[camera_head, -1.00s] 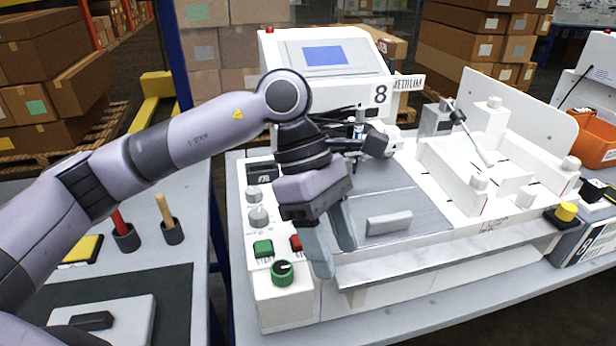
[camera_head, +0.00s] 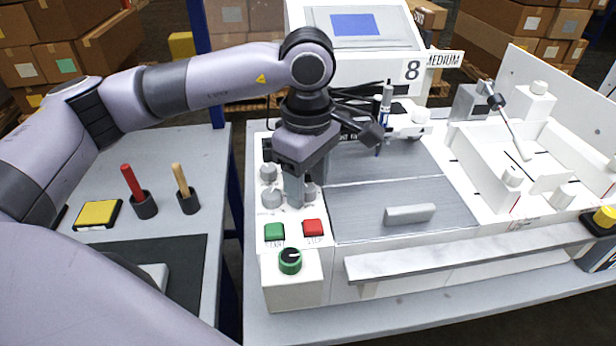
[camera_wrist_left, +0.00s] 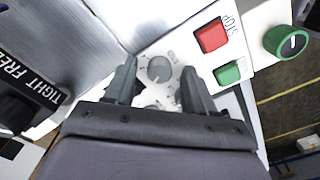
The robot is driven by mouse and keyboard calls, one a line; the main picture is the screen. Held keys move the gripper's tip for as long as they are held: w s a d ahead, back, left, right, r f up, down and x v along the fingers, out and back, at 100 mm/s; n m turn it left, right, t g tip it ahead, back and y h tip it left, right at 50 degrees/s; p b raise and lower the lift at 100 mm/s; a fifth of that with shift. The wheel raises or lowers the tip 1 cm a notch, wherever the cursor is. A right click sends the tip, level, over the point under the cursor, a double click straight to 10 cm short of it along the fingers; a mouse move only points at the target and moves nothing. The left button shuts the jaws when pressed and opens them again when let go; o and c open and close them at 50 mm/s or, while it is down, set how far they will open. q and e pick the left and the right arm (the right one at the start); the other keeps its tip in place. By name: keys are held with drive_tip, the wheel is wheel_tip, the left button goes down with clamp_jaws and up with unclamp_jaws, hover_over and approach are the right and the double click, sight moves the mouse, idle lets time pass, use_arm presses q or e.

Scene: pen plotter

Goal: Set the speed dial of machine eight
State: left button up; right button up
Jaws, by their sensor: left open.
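Machine eight (camera_head: 340,262) is a white pen plotter with a sign reading 8 and MEDIUM. Grey round knobs sit on its left panel, one at the back (camera_head: 268,172) and one nearer (camera_head: 271,197). I cannot read which is the speed dial. My left gripper (camera_head: 296,192) points down over this panel, just right of these knobs. In the left wrist view, a grey knob (camera_wrist_left: 159,69) shows between the open fingers of the left gripper (camera_wrist_left: 158,72); contact cannot be told. Another knob beyond the palm edge is partly hidden. My right gripper is out of view.
A green START button (camera_head: 274,232), a red STOP button (camera_head: 313,228) and a green-rimmed dial (camera_head: 290,261) lie in front of the gripper. A grey plate with a handle (camera_head: 410,214) is to the right.

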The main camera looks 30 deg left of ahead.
use_arm(q)
drive_tip(key=shift+f, duration=0.1)
clamp_jaws()
drive_tip(key=shift+f+n+b, duration=0.1)
drive_tip(key=shift+n+b, duration=0.75)
drive_tip(key=shift+n, duration=0.15)
drive_tip(key=shift+n+b, duration=0.75)
drive_tip(key=shift+n, duration=0.45)
drive_tip(key=shift+n+b, duration=0.85)
drive_tip(key=shift+n, duration=1.35)
drive_tip(key=shift+r, duration=0.2)
